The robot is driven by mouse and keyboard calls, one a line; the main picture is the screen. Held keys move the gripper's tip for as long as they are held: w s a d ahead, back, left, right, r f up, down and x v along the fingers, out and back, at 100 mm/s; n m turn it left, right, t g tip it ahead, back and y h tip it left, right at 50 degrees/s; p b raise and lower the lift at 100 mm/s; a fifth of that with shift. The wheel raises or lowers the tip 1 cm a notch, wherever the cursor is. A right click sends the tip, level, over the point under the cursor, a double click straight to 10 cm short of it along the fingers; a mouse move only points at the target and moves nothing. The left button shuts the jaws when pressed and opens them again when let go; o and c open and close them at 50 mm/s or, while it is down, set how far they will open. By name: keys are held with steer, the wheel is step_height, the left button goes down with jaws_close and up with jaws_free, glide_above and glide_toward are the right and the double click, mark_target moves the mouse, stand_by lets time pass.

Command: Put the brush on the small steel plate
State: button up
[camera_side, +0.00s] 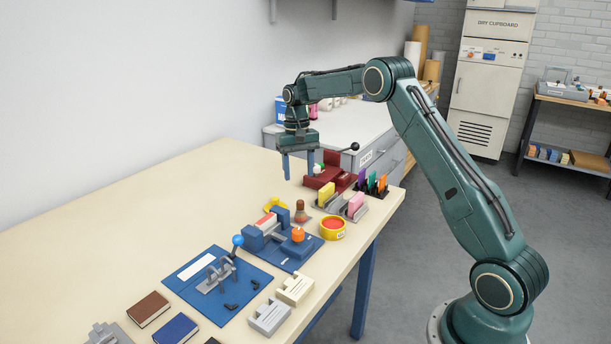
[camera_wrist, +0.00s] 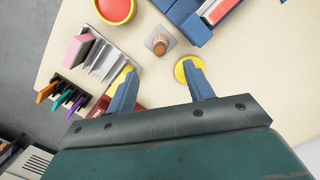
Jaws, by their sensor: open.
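The brush (camera_side: 300,213), a short brown wooden piece with a rounded top, stands upright on the table near the middle of the side view. In the wrist view, the brush (camera_wrist: 160,43) is on the small steel plate (camera_wrist: 171,36), a grey square that shows around its foot. My gripper (camera_side: 298,174) is open and empty, raised above the table and behind the brush in the side view. In the wrist view, my gripper (camera_wrist: 160,77) has its fingers spread apart and the brush lies beyond the fingertips, clear of both.
A yellow disc (camera_wrist: 182,70) shows behind one finger. A red-topped yellow tin (camera_side: 333,228), a blue fixture (camera_side: 296,253) and a grey rack with pink and yellow blocks (camera_wrist: 104,58) stand near the brush. A dark red press (camera_side: 323,173) is close to my fingers. The table's left part is clear.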

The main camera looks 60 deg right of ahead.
steer(key=s+a+r+n+t, duration=0.3)
steer(key=s+a+r, duration=1.05)
steer(key=r, duration=0.25)
steer(key=s+a+f+n+t, duration=0.1)
steer(key=s+a+n+t, duration=0.1)
steer(key=s, duration=0.8)
steer(key=s+a+f+n+t, duration=0.1)
steer(key=s+a, duration=0.4)
steer(key=s, duration=0.6)
steer(key=shift+s+n+t+h, duration=0.15)
steer(key=shift+n+t+h, duration=0.25)
steer(key=shift+n, duration=0.1)
